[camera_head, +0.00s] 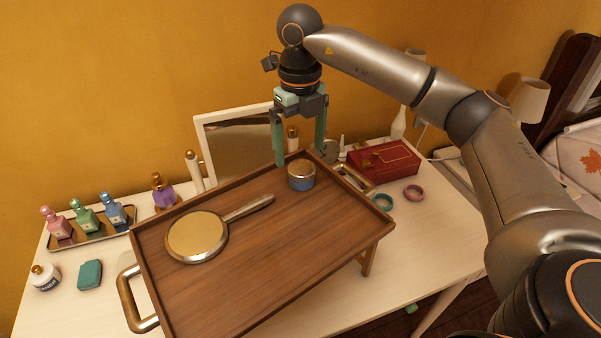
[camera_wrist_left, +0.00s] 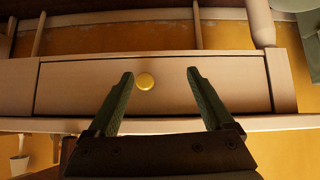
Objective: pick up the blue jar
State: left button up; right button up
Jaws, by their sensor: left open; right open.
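The blue jar (camera_head: 301,176) has a gold lid and stands upright near the far edge of the brown wooden tray (camera_head: 290,260). My right gripper (camera_head: 298,160) points down with its two green fingers apart, one to each side of the jar in the head view. Its fingertips look a little higher than or behind the jar, and I cannot tell whether they touch it. My left gripper (camera_wrist_left: 155,95) is open and empty in the left wrist view, facing a pale drawer front (camera_wrist_left: 95,88) with a round gold knob (camera_wrist_left: 145,81). The left gripper is not in the head view.
A hand mirror (camera_head: 197,236) lies on the tray. A framed mirror (camera_head: 240,155) stands behind it. Several bottles on a small tray (camera_head: 92,237) stand at left. The tray's near part is clear.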

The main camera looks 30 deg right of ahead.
aim_at(302, 167)
jog(key=f, duration=0.6)
jog(key=shift+d+f+p, duration=0.25)
jog(key=shift+p, duration=0.1)
jog(key=shift+w, duration=0.1)
jog(key=c, duration=1.5)
jog(key=shift+r, duration=0.15)
